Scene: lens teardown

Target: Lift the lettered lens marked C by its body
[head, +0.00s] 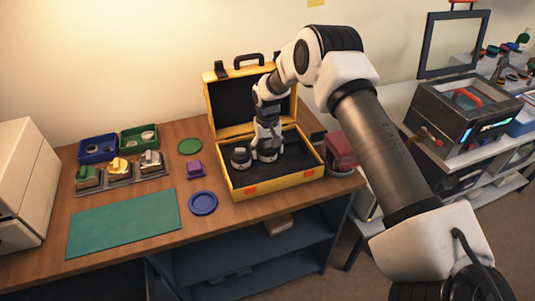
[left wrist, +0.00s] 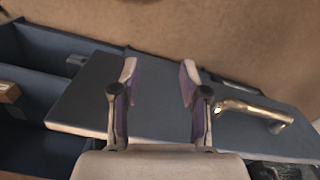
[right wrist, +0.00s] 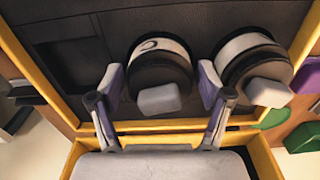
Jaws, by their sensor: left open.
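In the right wrist view, a dark lens (right wrist: 160,78) with a white band carries a curved mark that looks like a C. It sits in the yellow case, with a grey block on its near side. My right gripper (right wrist: 160,88) is open, its two pads on either side of this lens, with a small gap at each side. In the head view my right gripper (head: 266,152) is down inside the case and hides most of this lens. My left gripper (left wrist: 158,85) is open and empty in front of dark blue furniture.
A second banded lens (right wrist: 250,62) stands close beside the right finger; its letter is not visible. The open yellow case (head: 275,187) has raised walls and an upright lid (head: 228,104). Bins, a green mat (head: 122,222) and a blue dish (head: 203,203) lie left of it.

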